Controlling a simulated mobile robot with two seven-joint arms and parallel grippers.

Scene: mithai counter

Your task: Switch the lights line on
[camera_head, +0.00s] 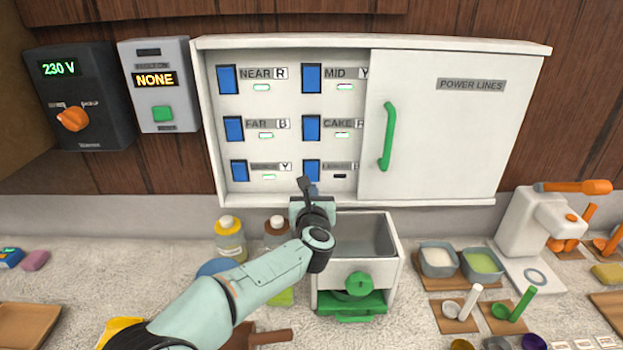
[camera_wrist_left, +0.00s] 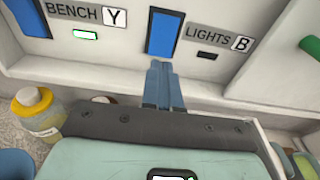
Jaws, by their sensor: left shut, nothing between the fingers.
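The power lines panel (camera_head: 290,58) is a white wall cabinet with blue switches in two columns. The lights switch (camera_head: 311,168) is the bottom blue one of the right column. It shows larger in the left wrist view (camera_wrist_left: 163,33), beside a "LIGHTS B" label (camera_wrist_left: 218,38). The small lights indicator (camera_head: 340,176) under the label is dark. My left gripper (camera_wrist_left: 162,66) is shut and empty, its fingertips just below the lights switch's lower edge; I cannot tell whether they touch it. The gripper hides a little of the panel's bottom in the head view.
A white sliding door (camera_head: 450,130) with a green handle (camera_head: 387,137) covers the panel's right part. The other lines' indicators, such as bench (camera_wrist_left: 85,35), are lit. Below stand an open white box (camera_head: 390,262), yellow-capped jar (camera_head: 230,240) and brown-capped jar (camera_head: 277,232).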

